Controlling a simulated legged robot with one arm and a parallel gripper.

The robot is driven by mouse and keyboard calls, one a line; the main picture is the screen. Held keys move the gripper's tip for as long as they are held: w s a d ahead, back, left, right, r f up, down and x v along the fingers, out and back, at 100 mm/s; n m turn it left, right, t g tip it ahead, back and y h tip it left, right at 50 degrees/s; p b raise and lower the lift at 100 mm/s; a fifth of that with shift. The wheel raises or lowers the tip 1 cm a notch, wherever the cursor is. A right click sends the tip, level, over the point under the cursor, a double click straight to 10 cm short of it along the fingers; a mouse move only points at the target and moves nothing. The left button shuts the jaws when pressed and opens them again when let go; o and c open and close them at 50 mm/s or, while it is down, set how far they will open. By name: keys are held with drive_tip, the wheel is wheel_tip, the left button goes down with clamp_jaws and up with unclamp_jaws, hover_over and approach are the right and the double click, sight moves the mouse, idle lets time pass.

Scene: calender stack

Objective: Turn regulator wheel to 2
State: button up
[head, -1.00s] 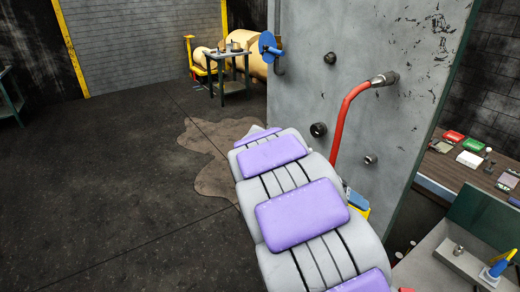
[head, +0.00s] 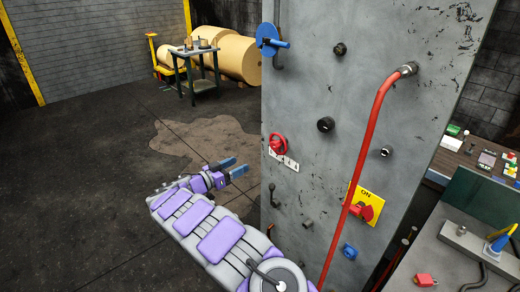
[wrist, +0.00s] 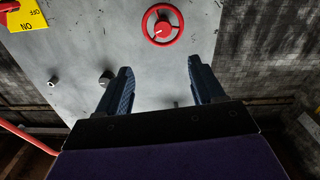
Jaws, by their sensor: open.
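The regulator wheel is a small red handwheel (head: 277,144) on the left part of the grey panel's face, with a white scale plate (head: 283,160) just below it. The scale's figures are too small to read. In the wrist view the red wheel (wrist: 162,25) is ahead, beyond the fingertips and between their lines. My gripper (head: 233,168) is open and empty, to the left of and a little below the wheel in the head view. Its two blue fingers (wrist: 158,78) are apart in the wrist view. Nothing is between them, and they do not touch the wheel.
The grey panel (head: 340,100) also carries a blue wheel (head: 268,38), black knobs, a red pipe (head: 371,125) and a yellow ON plate with a red switch (head: 362,207). A cart (head: 195,68) stands at the back left.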

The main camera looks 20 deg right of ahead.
drive_tip(key=a, duration=0.1)
drive_tip(key=b, duration=0.2)
approach(273, 147)
drive_tip(key=x, duration=0.9)
drive_tip(key=shift+f, duration=0.2)
drive_tip(key=shift+a+r, duration=0.1)
drive_tip(key=shift+a, duration=0.45)
drive_tip(key=shift+c, duration=0.4)
drive_tip(key=shift+a, duration=0.2)
drive_tip(key=c, duration=0.3)
drive_tip(key=shift+s+d, duration=0.1)
drive_tip(key=shift+d, duration=0.25)
drive_tip(key=c, duration=0.4)
drive_tip(key=shift+c, duration=1.4)
